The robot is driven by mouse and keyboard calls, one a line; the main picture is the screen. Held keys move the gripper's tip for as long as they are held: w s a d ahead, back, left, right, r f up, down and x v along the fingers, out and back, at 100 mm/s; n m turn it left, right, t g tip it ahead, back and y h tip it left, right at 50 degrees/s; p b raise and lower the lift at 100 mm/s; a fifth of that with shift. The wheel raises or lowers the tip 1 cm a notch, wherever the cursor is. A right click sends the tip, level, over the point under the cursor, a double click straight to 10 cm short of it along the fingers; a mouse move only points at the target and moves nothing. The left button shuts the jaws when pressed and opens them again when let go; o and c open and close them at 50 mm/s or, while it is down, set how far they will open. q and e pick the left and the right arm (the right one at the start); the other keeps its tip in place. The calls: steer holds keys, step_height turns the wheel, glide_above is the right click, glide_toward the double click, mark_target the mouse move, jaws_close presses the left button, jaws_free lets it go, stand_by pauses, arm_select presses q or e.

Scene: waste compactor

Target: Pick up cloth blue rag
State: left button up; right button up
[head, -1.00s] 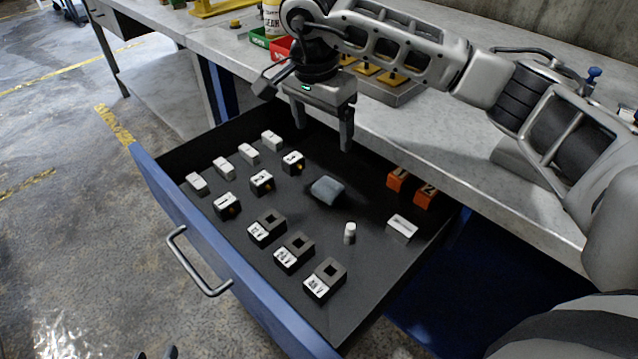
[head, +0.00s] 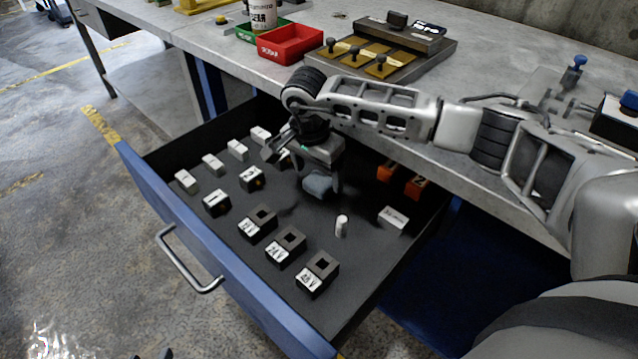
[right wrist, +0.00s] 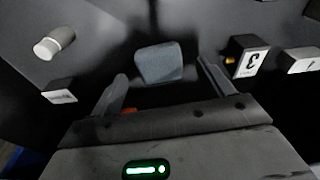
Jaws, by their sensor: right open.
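The blue-grey cloth rag (head: 318,185) lies folded on the floor of the open drawer (head: 290,235). It also shows in the right wrist view (right wrist: 160,63), just beyond and between the fingers. My right gripper (head: 318,180) is open and low over the rag in the head view, covering part of it. In the right wrist view the open right gripper (right wrist: 163,88) has one finger on each side of the rag's near edge. I cannot tell whether the fingers touch it. My left gripper is not clearly in view.
A white cylinder (head: 341,226), a white-topped block (head: 393,218), orange numbered blocks (head: 387,171) and several black and white blocks (head: 257,222) stand around in the drawer. The workbench edge overhangs its back. A red bin (head: 290,44) stands on the bench.

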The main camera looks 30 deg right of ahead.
steer(key=shift+d+f, duration=0.15)
steer(key=shift+f, duration=0.7)
steer(key=c, duration=1.1)
steer(key=shift+w, duration=0.1)
